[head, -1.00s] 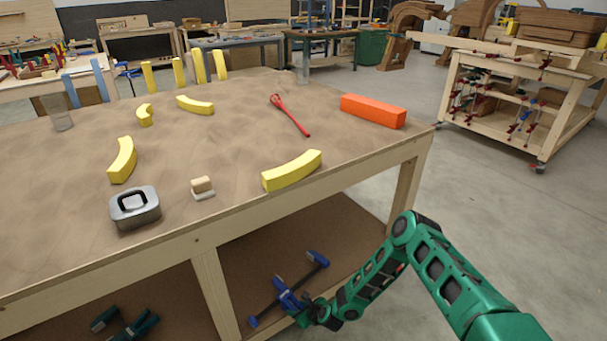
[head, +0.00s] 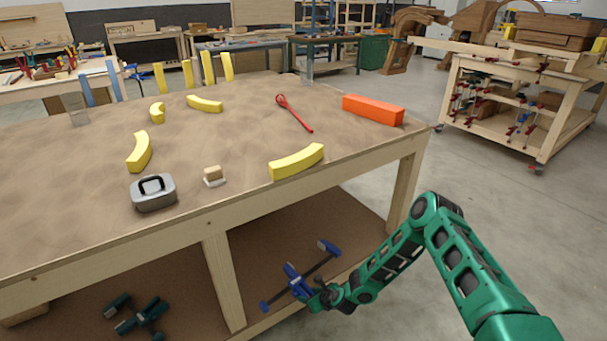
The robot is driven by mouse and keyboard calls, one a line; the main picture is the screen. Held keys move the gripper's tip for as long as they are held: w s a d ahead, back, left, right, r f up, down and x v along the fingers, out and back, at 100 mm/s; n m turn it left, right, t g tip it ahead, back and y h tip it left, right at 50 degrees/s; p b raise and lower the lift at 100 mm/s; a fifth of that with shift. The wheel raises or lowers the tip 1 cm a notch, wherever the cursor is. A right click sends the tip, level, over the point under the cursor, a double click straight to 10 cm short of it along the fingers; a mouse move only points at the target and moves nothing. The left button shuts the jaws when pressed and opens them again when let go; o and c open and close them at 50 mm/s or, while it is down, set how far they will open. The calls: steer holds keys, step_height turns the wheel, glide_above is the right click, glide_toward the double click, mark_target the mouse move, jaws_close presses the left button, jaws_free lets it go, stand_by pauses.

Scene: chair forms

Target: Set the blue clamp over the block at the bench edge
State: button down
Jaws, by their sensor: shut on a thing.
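The blue clamp (head: 297,279), with a dark bar and blue ends, is at the lower shelf, under the bench top. My gripper (head: 318,293) is shut on the clamp near its middle; the fingers are small and partly hidden. I cannot tell whether the clamp touches the shelf. The small wooden block (head: 213,173) sits on a pale base near the front edge of the bench (head: 110,235). It stands up and to the left of my gripper, with nothing over it.
A grey box with a black handle (head: 153,195) stands left of the block, and a yellow curved piece (head: 297,162) lies to its right. A bench leg (head: 223,283) stands left of the clamp. Dark green clamps (head: 137,317) lie on the lower shelf (head: 190,285).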

steer(key=w+d+r, duration=0.3)
steer(key=d+r, duration=0.4)
steer(key=r, duration=0.4)
steer(key=w+d+r, duration=0.2)
steer(key=d+r, duration=0.5)
steer(key=r, duration=0.4)
steer(key=s+d+r+m+h, duration=0.1)
steer(key=s+d+r, duration=0.3)
steer(key=d+r, duration=0.4)
steer(key=s+d+r+m, duration=0.1)
steer(key=s+d+r, duration=0.45)
steer(key=r, duration=0.45)
steer(key=w+r+m+t+h, duration=0.1)
steer(key=w+r+m+h, duration=0.1)
steer(key=r, duration=1.1)
steer(key=shift+w+t, duration=0.3)
steer(key=shift+w, duration=0.25)
steer(key=shift+d+r, duration=0.1)
steer(key=shift+d, duration=0.1)
